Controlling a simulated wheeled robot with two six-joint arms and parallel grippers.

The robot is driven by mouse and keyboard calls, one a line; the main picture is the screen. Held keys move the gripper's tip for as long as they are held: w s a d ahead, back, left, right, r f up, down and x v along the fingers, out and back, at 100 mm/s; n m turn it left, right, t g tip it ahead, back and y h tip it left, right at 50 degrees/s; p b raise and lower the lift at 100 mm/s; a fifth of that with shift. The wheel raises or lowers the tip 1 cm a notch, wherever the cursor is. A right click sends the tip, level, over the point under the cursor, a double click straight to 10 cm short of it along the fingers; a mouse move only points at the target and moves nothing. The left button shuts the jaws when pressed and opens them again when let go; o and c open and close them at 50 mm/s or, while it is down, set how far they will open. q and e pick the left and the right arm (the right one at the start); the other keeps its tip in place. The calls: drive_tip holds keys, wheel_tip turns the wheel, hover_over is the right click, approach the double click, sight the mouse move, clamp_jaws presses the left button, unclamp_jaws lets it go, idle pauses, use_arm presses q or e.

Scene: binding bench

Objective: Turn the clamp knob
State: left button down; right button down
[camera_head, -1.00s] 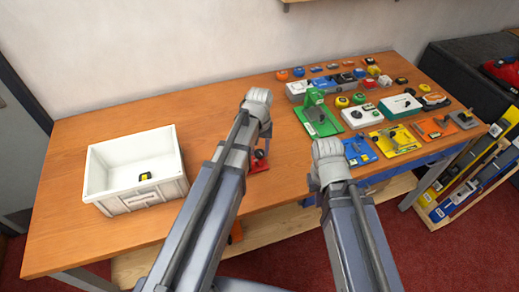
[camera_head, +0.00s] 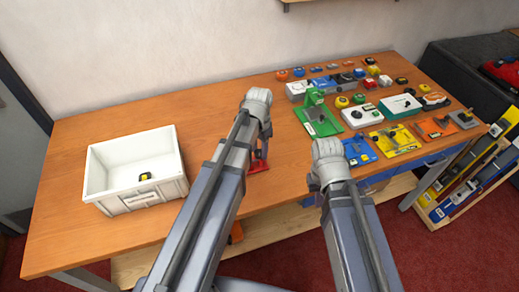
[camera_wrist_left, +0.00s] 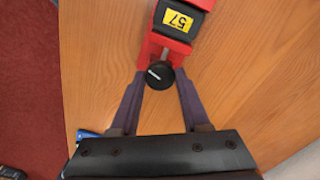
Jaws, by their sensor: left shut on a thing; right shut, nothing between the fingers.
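A red clamp (camera_head: 259,167) stands on the bench near its front edge, partly hidden behind my left arm in the head view. In the left wrist view the red clamp (camera_wrist_left: 158,45) holds a black block with a yellow label (camera_wrist_left: 177,20) reading 57. Its round black knob (camera_wrist_left: 160,74) has a small white mark and sits on a short metal shaft. My left gripper (camera_wrist_left: 159,82) is shut on the knob, one finger on each side. My right gripper (camera_head: 316,184) is over the front of the bench, shut and empty, its fingers mostly hidden by the wrist.
A white crate (camera_head: 133,200) stands on the left, with a small black-and-yellow object (camera_head: 145,176) in it. Several tools and coloured devices crowd the right side, including a green press (camera_head: 318,116) and a blue fixture (camera_head: 358,151). The bench (camera_head: 210,110) is bare behind the left arm.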

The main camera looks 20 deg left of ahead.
sight(259, 152)
idle(0.3)
use_arm(q)
drive_tip(key=shift+c, duration=1.8)
unclamp_jaws()
wheel_tip(259, 152, up, 8)
drive_tip(key=p, duration=0.8)
drive_tip(key=shift+f, duration=0.1)
drive_tip(key=s+d+n+y, duration=0.1)
drive_tip(key=s+d+n, duration=0.1)
drive_tip(key=s+d, duration=0.8)
drive_tip(key=s, duration=0.4)
drive_tip(key=shift+s+d+f+b, duration=0.15)
drive_tip(key=shift+s+f+b, duration=0.1)
drive_tip(key=shift+b, duration=0.1)
